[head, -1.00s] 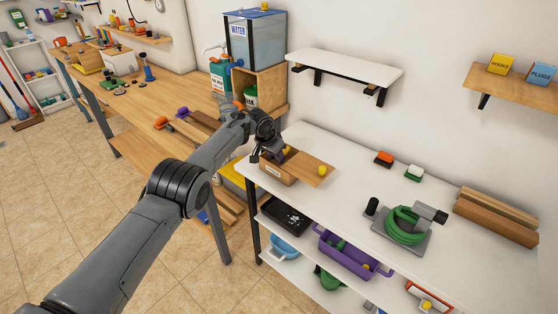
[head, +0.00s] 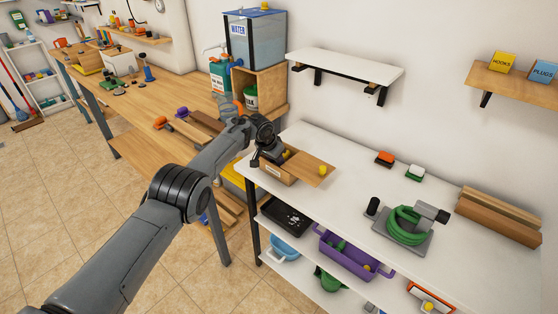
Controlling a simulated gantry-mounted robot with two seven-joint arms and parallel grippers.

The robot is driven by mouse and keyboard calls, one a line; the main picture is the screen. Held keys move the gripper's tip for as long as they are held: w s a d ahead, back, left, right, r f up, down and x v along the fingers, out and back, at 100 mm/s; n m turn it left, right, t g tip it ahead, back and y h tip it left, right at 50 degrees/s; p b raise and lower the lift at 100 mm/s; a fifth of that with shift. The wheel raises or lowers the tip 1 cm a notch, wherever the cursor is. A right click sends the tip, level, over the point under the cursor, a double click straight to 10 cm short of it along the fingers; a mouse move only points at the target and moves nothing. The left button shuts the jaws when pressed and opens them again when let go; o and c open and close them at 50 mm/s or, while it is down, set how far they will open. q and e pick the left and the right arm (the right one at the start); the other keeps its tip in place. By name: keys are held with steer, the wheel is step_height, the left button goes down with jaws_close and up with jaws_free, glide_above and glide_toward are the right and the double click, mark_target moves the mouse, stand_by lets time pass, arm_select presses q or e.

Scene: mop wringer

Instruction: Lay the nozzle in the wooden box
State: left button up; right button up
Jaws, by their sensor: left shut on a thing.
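The wooden box (head: 277,176) stands at the left end of the white bench. My left gripper (head: 272,160) is down at the open part of the box, shut on what I take to be the nozzle. The nozzle is mostly hidden by the gripper; only a small yellow and dark bit (head: 288,153) shows beside the fingers. My right gripper is out of view.
A shelf (head: 343,76) hangs above. The purple basket (head: 345,259) is below. The bench between box and hose is clear.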

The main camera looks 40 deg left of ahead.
arm_select(q)
steer(key=o, duration=1.1)
steer(key=shift+r, duration=0.15)
steer(key=shift+r+p, duration=0.2)
steer(key=shift+p, duration=0.15)
steer(key=p+v, duration=0.4)
steer(key=v, duration=0.1)
steer(key=shift+a+p, duration=0.1)
steer(key=shift+p, duration=0.3)
steer(key=p+v, duration=0.1)
steer(key=v, duration=0.3)
steer(key=shift+s, duration=0.1)
steer(key=shift+s+r+p, duration=0.3)
steer(key=shift+r, duration=0.2)
